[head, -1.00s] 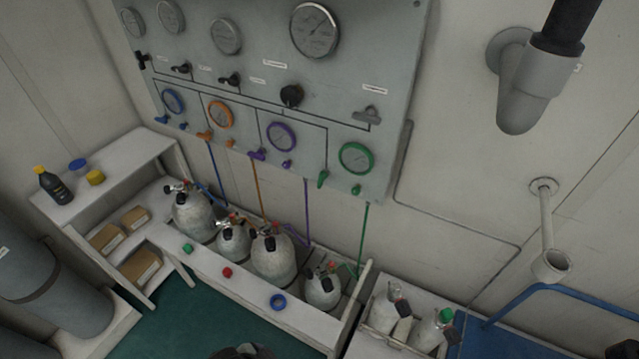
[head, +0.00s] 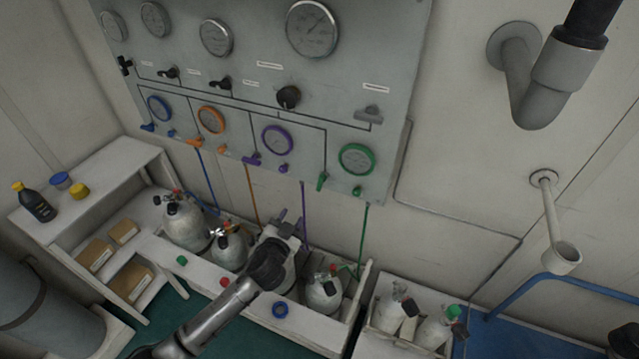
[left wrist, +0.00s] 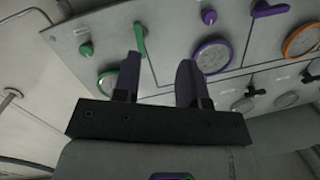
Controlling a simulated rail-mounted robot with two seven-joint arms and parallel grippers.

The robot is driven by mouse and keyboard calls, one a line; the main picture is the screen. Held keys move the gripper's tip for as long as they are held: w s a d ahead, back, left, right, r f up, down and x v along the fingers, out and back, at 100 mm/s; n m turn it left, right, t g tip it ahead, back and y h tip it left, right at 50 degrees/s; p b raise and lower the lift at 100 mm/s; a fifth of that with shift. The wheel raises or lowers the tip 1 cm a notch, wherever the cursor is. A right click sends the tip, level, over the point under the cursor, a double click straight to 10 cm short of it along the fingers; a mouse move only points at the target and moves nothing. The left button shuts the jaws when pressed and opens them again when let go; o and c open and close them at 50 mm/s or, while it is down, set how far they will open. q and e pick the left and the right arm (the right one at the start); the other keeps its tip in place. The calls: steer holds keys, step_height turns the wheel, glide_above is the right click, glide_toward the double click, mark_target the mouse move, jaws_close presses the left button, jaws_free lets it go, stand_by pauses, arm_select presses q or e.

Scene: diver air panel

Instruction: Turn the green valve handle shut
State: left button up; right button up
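The green valve handle (head: 321,182) is a small lever on the grey panel, hanging roughly downward just below and left of the green-ringed gauge (head: 357,158). In the left wrist view the handle (left wrist: 140,40) shows upside down, beyond the fingertips and nearer the left finger. My left gripper (head: 291,220) is in front of the bottles, below and left of the handle and apart from it. In the left wrist view its two dark fingers (left wrist: 158,70) are spread with nothing between them. My right gripper is not in view.
A green knob (head: 357,191) sits right of the handle, and a purple handle (head: 251,160) to its left. Gas bottles (head: 324,293) stand in a white rack below the panel. A grey pipe (head: 540,90) juts out at the upper right. Space before the panel's green section looks clear.

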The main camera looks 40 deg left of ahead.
mark_target(319, 187)
arm_select(q)
steer(key=w, duration=0.4)
steer(key=w+r+t+h, duration=0.1)
steer(key=w, duration=0.4)
steer(key=w+a+n+t+h, duration=0.1)
steer(key=w, duration=0.4)
steer(key=shift+a+r, duration=0.1)
steer(key=shift+r, duration=0.25)
jaws_close()
